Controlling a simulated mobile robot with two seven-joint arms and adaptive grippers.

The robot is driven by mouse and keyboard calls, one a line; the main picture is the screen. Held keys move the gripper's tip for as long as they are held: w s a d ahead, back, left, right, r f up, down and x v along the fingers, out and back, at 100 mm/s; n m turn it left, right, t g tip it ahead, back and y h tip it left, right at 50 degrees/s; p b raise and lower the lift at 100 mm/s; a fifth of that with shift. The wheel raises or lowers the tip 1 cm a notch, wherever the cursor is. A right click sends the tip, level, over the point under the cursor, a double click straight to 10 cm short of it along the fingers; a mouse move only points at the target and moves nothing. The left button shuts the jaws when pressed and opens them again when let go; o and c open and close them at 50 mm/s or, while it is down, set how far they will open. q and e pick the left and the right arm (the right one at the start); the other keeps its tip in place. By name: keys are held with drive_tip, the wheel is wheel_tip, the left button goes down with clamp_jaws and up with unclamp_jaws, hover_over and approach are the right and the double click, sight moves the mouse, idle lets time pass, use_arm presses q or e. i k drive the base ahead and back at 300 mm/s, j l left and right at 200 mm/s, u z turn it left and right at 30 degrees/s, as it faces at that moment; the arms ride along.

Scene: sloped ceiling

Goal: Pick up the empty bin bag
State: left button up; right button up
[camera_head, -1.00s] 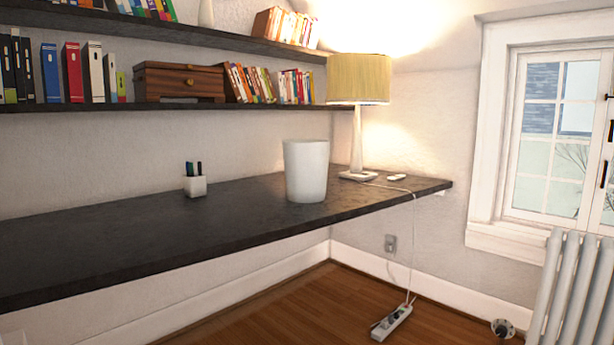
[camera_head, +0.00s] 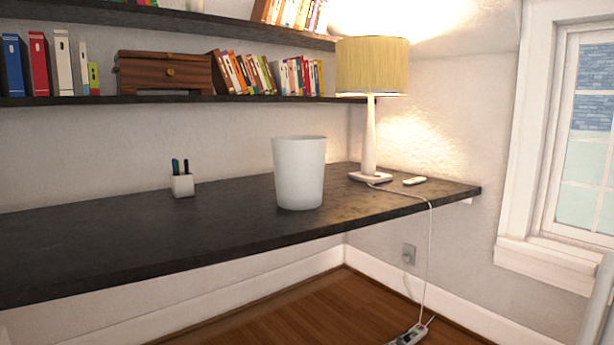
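No bin bag is clearly visible in the head view. A white, bin-like container (camera_head: 299,174) stands upright on the dark desk (camera_head: 130,225), left of the lamp. I cannot see its inside, so whether a bag is in it is hidden. Neither of my grippers is in view.
A lamp with a yellow shade (camera_head: 371,66) stands at the desk's right end, with a small white object (camera_head: 414,181) beside it. A pen cup (camera_head: 183,185) stands to the left. Shelves with books and a wooden box (camera_head: 166,73) hang above. A power strip (camera_head: 408,336) lies on the floor.

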sight(298, 160)
drive_tip(key=i+l, duration=0.2)
drive_tip(key=l, duration=0.15)
drive_tip(key=i+l+u, duration=0.1)
drive_tip(key=l, duration=0.25)
drive_tip(key=i+l, duration=0.25)
drive_tip(key=l+u, duration=0.05)
drive_tip(key=l, duration=0.05)
